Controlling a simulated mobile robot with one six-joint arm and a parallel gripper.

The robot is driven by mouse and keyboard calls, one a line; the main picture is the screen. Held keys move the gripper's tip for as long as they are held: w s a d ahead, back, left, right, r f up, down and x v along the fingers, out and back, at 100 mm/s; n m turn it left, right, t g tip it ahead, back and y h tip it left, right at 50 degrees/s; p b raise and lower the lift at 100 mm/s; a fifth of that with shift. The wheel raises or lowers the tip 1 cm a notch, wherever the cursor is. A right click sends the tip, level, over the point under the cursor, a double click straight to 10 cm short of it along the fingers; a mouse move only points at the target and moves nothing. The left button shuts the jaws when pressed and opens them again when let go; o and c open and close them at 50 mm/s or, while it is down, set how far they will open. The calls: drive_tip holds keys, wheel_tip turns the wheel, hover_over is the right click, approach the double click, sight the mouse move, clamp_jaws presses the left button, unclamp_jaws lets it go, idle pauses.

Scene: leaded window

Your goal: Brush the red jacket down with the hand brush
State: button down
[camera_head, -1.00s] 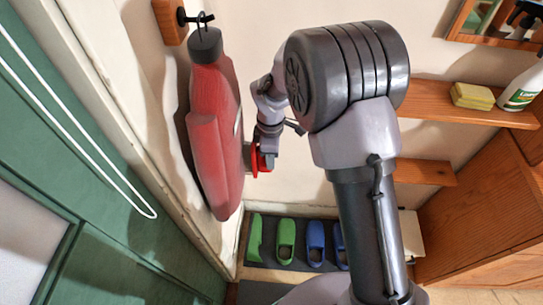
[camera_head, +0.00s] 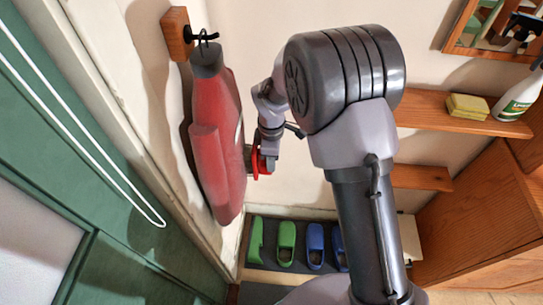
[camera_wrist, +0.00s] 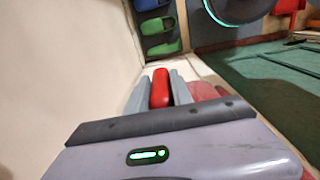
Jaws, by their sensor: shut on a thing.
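The red jacket (camera_head: 217,150) hangs from a black hook on a wooden block at the left wall, its dark collar at the top. Part of it shows in the wrist view (camera_wrist: 207,92). My gripper (camera_head: 268,160) is at the jacket's right side, below its middle, shut on the red hand brush (camera_head: 260,162). In the wrist view the brush's red handle (camera_wrist: 160,88) stands between the two grey fingers. The bristles are mostly hidden; I cannot tell whether they touch the jacket.
A green door (camera_head: 60,170) stands left of the jacket. Slippers, green (camera_head: 287,240) and blue (camera_head: 316,243), lie on a low mat below. A wooden shelf (camera_head: 425,108) at right holds a yellow sponge (camera_head: 468,106) and a spray bottle (camera_head: 519,97).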

drive_tip(key=shift+a+f+b, duration=0.1)
drive_tip(key=shift+f+b, duration=1.15)
drive_tip(key=shift+f, duration=1.1)
drive_tip(key=r+p, duration=0.1)
drive_tip(key=r, duration=0.1)
drive_tip(key=r+p, duration=0.2)
drive_tip(key=shift+s+a, duration=0.1)
drive_tip(key=shift+s, duration=0.3)
drive_tip(key=shift+s+r+p, duration=0.5)
drive_tip(key=shift+r+p, duration=1.4)
drive_tip(key=shift+r, duration=0.3)
wheel_tip(320, 180, down, 8)
drive_tip(key=b, duration=0.5)
wheel_tip(320, 180, up, 8)
drive_tip(key=s+p, duration=0.2)
drive_tip(key=p, duration=0.6)
wheel_tip(320, 180, down, 8)
drive_tip(key=f+b, duration=0.1)
drive_tip(key=b, duration=0.6)
wheel_tip(320, 180, up, 9)
drive_tip(key=p, duration=0.7)
wheel_tip(320, 180, down, 8)
drive_tip(key=b, duration=0.5)
drive_tip(key=shift+f+b, duration=0.15)
drive_tip(key=shift+b, duration=0.2)
